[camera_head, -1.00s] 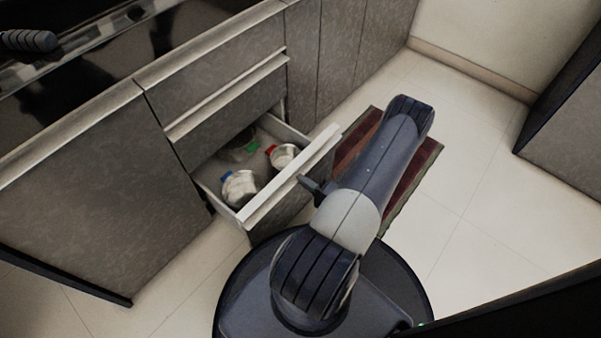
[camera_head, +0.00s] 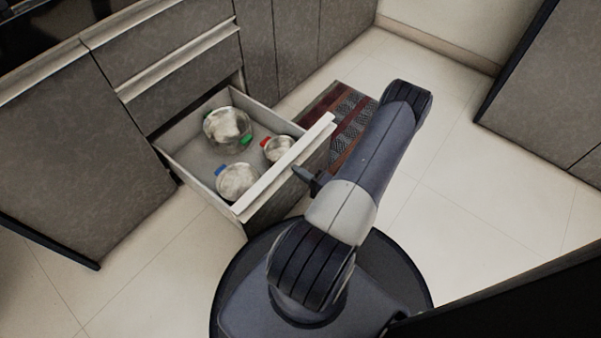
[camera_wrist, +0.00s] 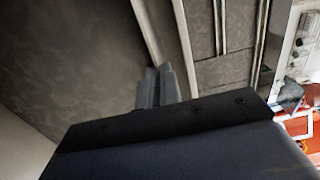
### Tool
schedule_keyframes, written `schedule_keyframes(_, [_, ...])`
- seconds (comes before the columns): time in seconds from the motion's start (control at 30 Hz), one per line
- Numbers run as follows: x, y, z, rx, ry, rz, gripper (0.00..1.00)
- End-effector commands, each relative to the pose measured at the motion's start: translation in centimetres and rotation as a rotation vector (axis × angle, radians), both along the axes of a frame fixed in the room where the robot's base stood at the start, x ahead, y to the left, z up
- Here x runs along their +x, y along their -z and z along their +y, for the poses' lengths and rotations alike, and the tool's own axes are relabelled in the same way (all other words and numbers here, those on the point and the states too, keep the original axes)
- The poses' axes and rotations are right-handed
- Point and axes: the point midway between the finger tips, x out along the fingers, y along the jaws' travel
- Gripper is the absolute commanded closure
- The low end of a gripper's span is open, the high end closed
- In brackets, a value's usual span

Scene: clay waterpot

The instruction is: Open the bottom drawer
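The bottom drawer (camera_head: 186,157) is pulled well out of the cabinet in the head view. Its front has a pale top edge (camera_head: 285,169). Several glass jars with coloured parts lie inside. My gripper (camera_head: 299,172) is at the outer side of this front, right of its middle, with its tips against the pale edge. In the wrist view the two grey fingers (camera_wrist: 156,72) are close together, with their tips at a pale strip (camera_wrist: 146,30). They look shut on the drawer's edge, though the contact itself is partly hidden.
Closed drawers (camera_head: 180,65) sit above the open one. A patterned mat (camera_head: 335,108) lies on the floor right of the drawer. Pale tiled floor (camera_head: 440,150) is clear to the right, up to a dark cabinet (camera_head: 540,90).

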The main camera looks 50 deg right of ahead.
Motion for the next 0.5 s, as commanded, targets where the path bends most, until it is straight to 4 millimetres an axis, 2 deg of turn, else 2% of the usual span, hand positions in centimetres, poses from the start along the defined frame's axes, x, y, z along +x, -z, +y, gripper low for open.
schedule_keyframes(0.37, [0.00, 0.04, -0.13, -0.002, 0.003, 0.002, 1.00])
schedule_keyframes(0.4, [0.00, 0.04, -0.13, -0.002, 0.003, 0.002, 0.93])
schedule_keyframes(0.5, [0.00, 0.03, -0.11, -0.002, 0.003, 0.001, 0.85])
